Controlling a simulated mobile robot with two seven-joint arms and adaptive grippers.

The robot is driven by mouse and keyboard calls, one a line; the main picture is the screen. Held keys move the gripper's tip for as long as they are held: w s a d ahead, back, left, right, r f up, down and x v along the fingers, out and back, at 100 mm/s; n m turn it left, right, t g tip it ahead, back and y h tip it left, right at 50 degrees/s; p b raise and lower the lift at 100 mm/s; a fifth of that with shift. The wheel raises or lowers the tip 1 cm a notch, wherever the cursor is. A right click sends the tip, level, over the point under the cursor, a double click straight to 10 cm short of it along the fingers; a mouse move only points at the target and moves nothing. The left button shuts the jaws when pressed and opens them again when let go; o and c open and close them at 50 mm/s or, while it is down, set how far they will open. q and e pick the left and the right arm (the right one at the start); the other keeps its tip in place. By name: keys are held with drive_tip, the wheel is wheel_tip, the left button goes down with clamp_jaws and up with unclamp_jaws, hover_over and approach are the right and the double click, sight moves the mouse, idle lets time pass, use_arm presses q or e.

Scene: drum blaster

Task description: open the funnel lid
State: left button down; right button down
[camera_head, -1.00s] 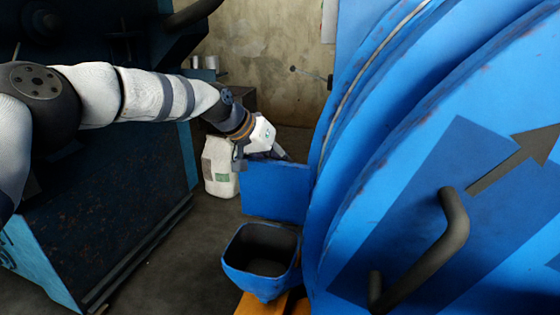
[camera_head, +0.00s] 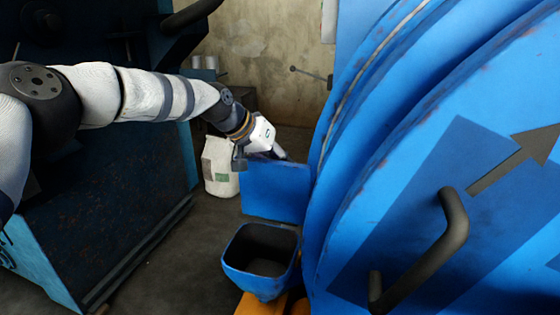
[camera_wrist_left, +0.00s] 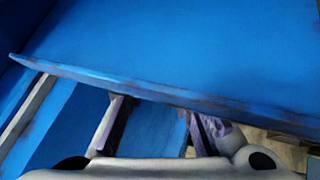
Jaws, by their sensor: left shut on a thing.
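The funnel (camera_head: 262,268) is an open blue square hopper at the lower middle of the head view. Its blue flat lid (camera_head: 276,192) stands about upright behind it, so the funnel's mouth is uncovered. My left gripper (camera_head: 262,156) is at the lid's top edge, shut on the lid. In the left wrist view, the lid (camera_wrist_left: 190,50) fills the upper part, and its worn edge crosses in front of the gripper (camera_wrist_left: 158,115). The fingertips are hidden behind that edge. My right gripper is not in view.
The large blue drum (camera_head: 420,190) with a dark handle (camera_head: 440,250) takes up the right side. A dark blue machine (camera_head: 100,190) stands at left. A white canister (camera_head: 218,165) stands on the floor behind the lid. Open floor (camera_head: 190,260) lies left of the funnel.

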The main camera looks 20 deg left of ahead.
use_arm(q)
drive_tip(key=c, duration=1.3)
unclamp_jaws()
drive_tip(key=shift+s+a+f, duration=0.1)
drive_tip(key=shift+s+f, duration=0.05)
drive_tip(key=shift+f, duration=0.65)
